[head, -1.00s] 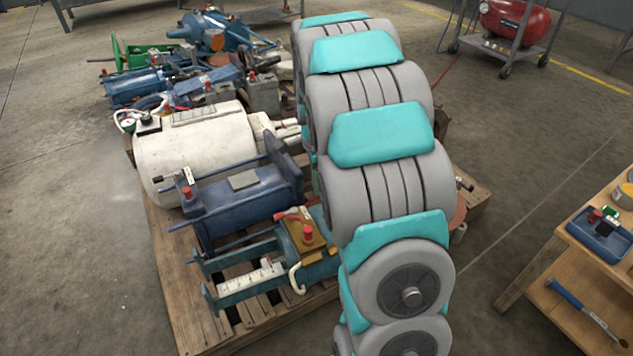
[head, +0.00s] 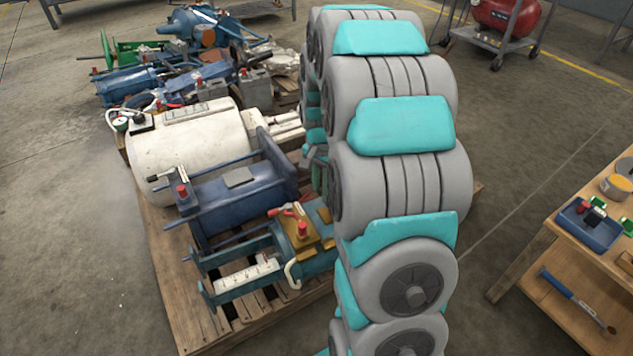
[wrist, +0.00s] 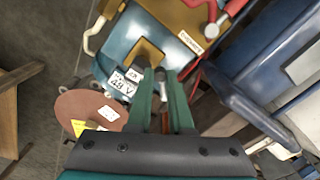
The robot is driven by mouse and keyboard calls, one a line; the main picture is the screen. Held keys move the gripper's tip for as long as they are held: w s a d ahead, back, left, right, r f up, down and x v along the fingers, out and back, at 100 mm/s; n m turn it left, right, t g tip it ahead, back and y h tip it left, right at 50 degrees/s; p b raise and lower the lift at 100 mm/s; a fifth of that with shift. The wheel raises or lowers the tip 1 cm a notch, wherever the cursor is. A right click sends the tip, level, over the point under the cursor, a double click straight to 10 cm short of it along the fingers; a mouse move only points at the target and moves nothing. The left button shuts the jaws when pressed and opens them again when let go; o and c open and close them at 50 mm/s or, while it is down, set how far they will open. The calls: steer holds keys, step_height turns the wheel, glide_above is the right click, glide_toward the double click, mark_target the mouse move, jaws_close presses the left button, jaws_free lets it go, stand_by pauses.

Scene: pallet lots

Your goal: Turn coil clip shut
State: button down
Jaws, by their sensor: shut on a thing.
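The teal unit (head: 322,255) with a gold top plate and red knob sits on the pallet, partly behind my arm. In the wrist view, its teal side (wrist: 122,35) carries a white "48 V" label. My gripper (wrist: 161,82) has its green fingers close together at that side, beside the label. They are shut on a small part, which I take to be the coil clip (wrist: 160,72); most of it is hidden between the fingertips. A small brass-coloured piece (wrist: 145,53) shows just beyond the tips. The clip's angle cannot be told. In the head view my arm hides the gripper.
A brown disc (wrist: 88,108) with a yellow mark lies left of the fingers. A blue unit (head: 240,190) and a white tank (head: 190,150) share the wooden pallet (head: 165,255). A wooden bench (head: 560,250) stands at the right. Floor between pallet and bench is clear.

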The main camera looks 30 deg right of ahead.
steer(key=n, duration=0.1)
steer(key=d+n, duration=0.1)
steer(key=n, duration=0.1)
steer(key=s+n, duration=0.1)
steer(key=shift+d+n, duration=0.25)
steer(key=shift+n, duration=0.05)
steer(key=shift+s+d+n+p, duration=0.15)
steer(key=shift+d+n, duration=0.25)
steer(key=shift+n, duration=0.55)
steer(key=shift+d+n+p, duration=0.25)
steer(key=shift+d+n, duration=0.1)
steer(key=shift+n, duration=0.6)
steer(key=c, duration=0.8)
jaws_free()
steer(key=shift+r, duration=0.1)
step_height(320, 180, up, 8)
steer(key=shift+f, duration=0.15)
